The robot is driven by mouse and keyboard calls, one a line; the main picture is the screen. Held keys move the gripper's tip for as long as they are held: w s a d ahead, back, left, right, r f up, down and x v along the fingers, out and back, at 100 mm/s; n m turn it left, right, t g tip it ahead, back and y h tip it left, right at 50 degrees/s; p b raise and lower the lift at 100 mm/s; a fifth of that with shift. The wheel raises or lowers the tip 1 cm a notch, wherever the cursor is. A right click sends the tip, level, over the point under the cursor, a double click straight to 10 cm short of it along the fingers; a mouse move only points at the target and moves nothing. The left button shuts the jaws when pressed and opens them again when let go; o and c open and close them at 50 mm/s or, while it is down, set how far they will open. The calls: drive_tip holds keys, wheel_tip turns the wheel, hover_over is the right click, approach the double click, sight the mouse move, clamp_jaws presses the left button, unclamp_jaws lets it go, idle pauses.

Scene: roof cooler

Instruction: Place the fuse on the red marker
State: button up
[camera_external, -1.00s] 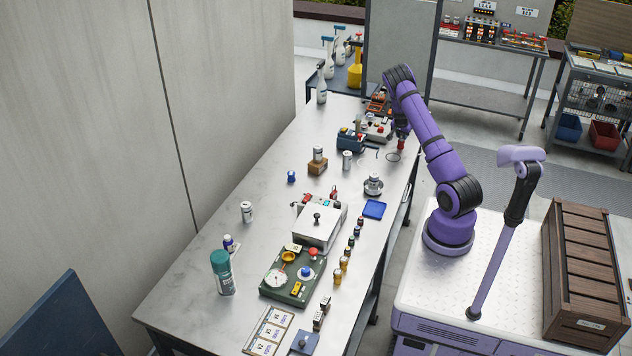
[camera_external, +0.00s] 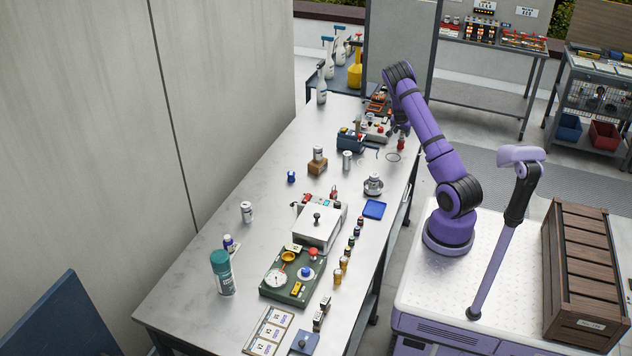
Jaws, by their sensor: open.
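My gripper (camera_external: 401,132) hangs at the end of the purple arm, over the far right part of the long metal table. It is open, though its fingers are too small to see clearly. A small red piece (camera_external: 401,144) shows just below it; I cannot tell whether this is the fuse or whether the gripper touches it. A thin reddish ring (camera_external: 393,157) lies flat on the table near the right edge, just below and left of the red piece. It looks like the red marker. I cannot identify the fuse with certainty.
A dark blue box (camera_external: 350,143) and a grey device stand left of my gripper. Nearer are a can (camera_external: 347,160), a round metal pot (camera_external: 373,184) and a blue tray (camera_external: 374,209). The table's left side has free room.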

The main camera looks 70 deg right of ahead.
drive_tip(key=v, duration=0.9)
drive_tip(key=shift+r, duration=0.3)
drive_tip(key=w+a+r+n+t+y, duration=0.1)
drive_tip(key=w+a+r+n, duration=0.1)
drive_tip(key=w+a+r, duration=0.35)
drive_tip(key=w+a+r+n+t+y, duration=0.1)
drive_tip(key=w+a+r+n+t, duration=0.15)
drive_tip(key=a+r, duration=0.6)
drive_tip(key=a+r+n+t+y, duration=0.15)
drive_tip(key=a+r, duration=0.25)
drive_tip(key=a, duration=0.7)
drive_tip(key=a+r+n, duration=0.3)
drive_tip(key=a, duration=0.7)
drive_tip(key=s+a+r+n+y, duration=0.1)
drive_tip(key=s+a+r+n, duration=0.2)
drive_tip(key=a, duration=0.4)
drive_tip(key=s+a+r+n, duration=0.2)
drive_tip(key=s+a, duration=0.2)
drive_tip(key=a, duration=0.3)
drive_tip(key=s+a+n+t, duration=0.1)
drive_tip(key=s+a+n, duration=0.5)
drive_tip(key=s+a, duration=0.5)
drive_tip(key=shift+s+r, duration=0.25)
drive_tip(key=shift+s, duration=0.7)
